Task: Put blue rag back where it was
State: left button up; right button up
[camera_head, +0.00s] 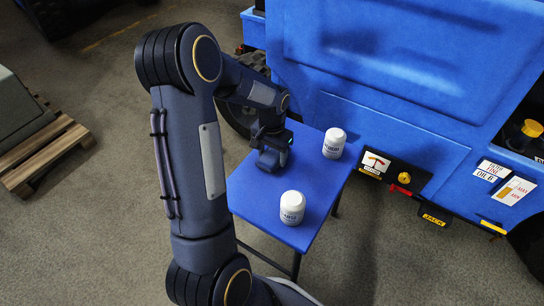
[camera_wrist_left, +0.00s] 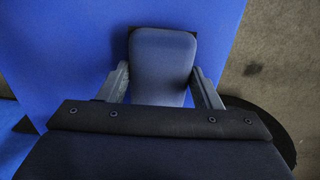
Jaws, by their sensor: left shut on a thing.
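My left gripper (camera_head: 270,160) is low over the left part of the blue table (camera_head: 250,205). In the left wrist view its two fingers close on the sides of a slate-blue, rounded, flat thing (camera_wrist_left: 163,62), which looks like the folded blue rag. A thin black patch shows around the rag's far end, on the blue tabletop (camera_wrist_left: 70,50). I cannot tell whether the rag touches the surface. In the head view I cannot tell the rag apart from the dark gripper. My right gripper is not in view.
Two white lidded jars stand on the table, one at the back right (camera_head: 334,143) and one near the front (camera_head: 292,208). A large blue machine (camera_head: 400,60) stands behind the table. A wooden pallet (camera_head: 45,155) lies on the floor at left.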

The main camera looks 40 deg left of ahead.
aim_at(272, 155)
pick_arm(q)
jog(key=shift+f, duration=0.1)
jog(key=shift+f, duration=0.15)
jog(key=o, duration=1)
jog(key=shift+o, duration=0.2)
notch_tip(272, 155, up, 12)
jog(key=p, duration=0.5)
jog(key=s+d+r+t+h, duration=0.2)
jog(key=s+d+r+t, duration=0.1)
jog(key=s+d+r, duration=0.7)
jog(key=s+d+f+t+h, duration=0.1)
jog(key=s+d+t, duration=0.1)
jog(key=s+d, duration=0.4)
jog(key=s, duration=0.3)
jog(key=shift+s+f+t+h, duration=0.2)
jog(key=shift+s+t+h, duration=0.1)
jog(key=shift+s+h, duration=0.1)
